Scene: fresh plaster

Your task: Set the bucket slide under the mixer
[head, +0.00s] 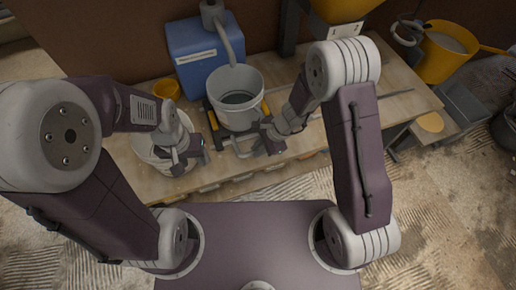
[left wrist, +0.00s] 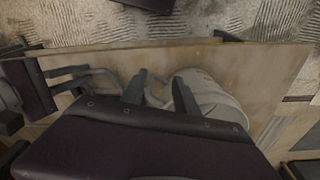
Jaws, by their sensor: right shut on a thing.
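The bucket slide (head: 211,117), with black and yellow sides, is on the bench below the blue tank's tap. A pale bucket (head: 238,92) stands upright on it. The slide's grey handle bar (head: 240,151) sticks out at the front. My right gripper (head: 268,142) is at this handle, shut on it. My left gripper (head: 190,152) is by a second pale bucket (head: 148,153) at the bench's left. In the left wrist view its fingers (left wrist: 158,92) are apart, beside this bucket (left wrist: 215,100). The mixer cannot be told with certainty; the top of the view cuts off a yellow hopper.
The blue tank (head: 200,60) stands at the back of the bench (head: 325,120). The yellow hopper (head: 338,8) marked 1 and 2 is right of it. Grey rails (head: 385,96) run right along the bench. A yellow tub (head: 445,55) stands at far right.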

